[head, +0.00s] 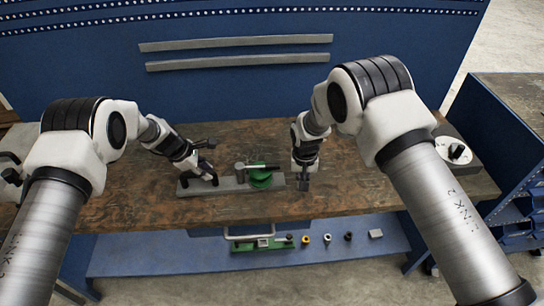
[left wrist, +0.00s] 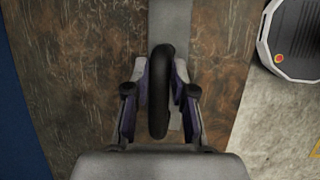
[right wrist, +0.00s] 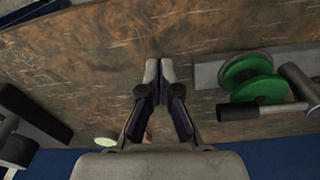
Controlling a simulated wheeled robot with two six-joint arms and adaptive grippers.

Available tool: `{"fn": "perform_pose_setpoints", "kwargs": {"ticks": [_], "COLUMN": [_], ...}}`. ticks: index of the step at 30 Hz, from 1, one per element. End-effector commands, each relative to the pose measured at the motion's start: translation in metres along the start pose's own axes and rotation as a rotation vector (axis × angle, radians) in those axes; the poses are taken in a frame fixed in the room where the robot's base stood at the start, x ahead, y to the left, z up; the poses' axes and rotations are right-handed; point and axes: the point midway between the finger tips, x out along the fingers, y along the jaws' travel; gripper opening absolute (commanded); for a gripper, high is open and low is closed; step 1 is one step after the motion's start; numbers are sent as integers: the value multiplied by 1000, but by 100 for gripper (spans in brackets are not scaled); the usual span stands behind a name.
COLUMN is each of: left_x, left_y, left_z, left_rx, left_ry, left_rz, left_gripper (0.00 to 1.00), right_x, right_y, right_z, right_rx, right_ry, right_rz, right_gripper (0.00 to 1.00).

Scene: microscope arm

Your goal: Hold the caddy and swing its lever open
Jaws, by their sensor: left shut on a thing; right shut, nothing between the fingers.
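The caddy is a long grey base plate (head: 228,187) lying on the wooden bench, with green discs (head: 261,180) near its right part. Its lever (head: 262,167), a bar with a dark grip, lies across the discs from a grey cylinder (head: 240,172). In the right wrist view the dark grip (right wrist: 238,113) shows beside the discs (right wrist: 252,82). My left gripper (head: 209,176) is shut on the black handle (left wrist: 159,95) at the caddy's left end. My right gripper (right wrist: 160,72) is shut and empty, just right of the discs near the caddy's right end, apart from the lever.
A lower blue shelf (head: 150,262) in front holds a green-based device (head: 262,243) and several small parts. A round white-topped device (head: 456,153) stands at the bench's right. Bare bench top (head: 350,190) lies right of the caddy.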

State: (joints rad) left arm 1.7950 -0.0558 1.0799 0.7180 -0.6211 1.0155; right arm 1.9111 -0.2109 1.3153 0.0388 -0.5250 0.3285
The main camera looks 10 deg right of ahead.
Motion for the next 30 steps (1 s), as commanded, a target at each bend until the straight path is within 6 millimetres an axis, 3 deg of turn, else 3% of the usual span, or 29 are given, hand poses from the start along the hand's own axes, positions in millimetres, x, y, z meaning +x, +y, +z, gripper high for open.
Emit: {"fn": "perform_pose_setpoints", "kwargs": {"ticks": [1,4,7,10,22,30], "left_x": [-1,-1,-1,-1,-1,-1], "left_y": [1,1,1,1,1,1], "left_z": [0,0,0,0,1,1], "left_rx": [1,1,1,1,0,0], "left_ry": [0,-1,-1,-1,-1,-1], "left_rz": [1,1,1,1,2,2], "left_gripper": [0,0,0,0,0,0], "right_x": [-25,-69,-100,-117,-115,-73], "right_y": [-22,-58,-83,-94,-92,-95], "right_z": [-27,-65,-84,-87,-89,-100], "right_rx": [-23,-65,-98,-120,-118,-117], "right_ry": [59,168,245,273,276,275], "right_rz": [-13,-38,-53,-50,-51,-52], "right_gripper": [0,0,0,0,0,0]}}
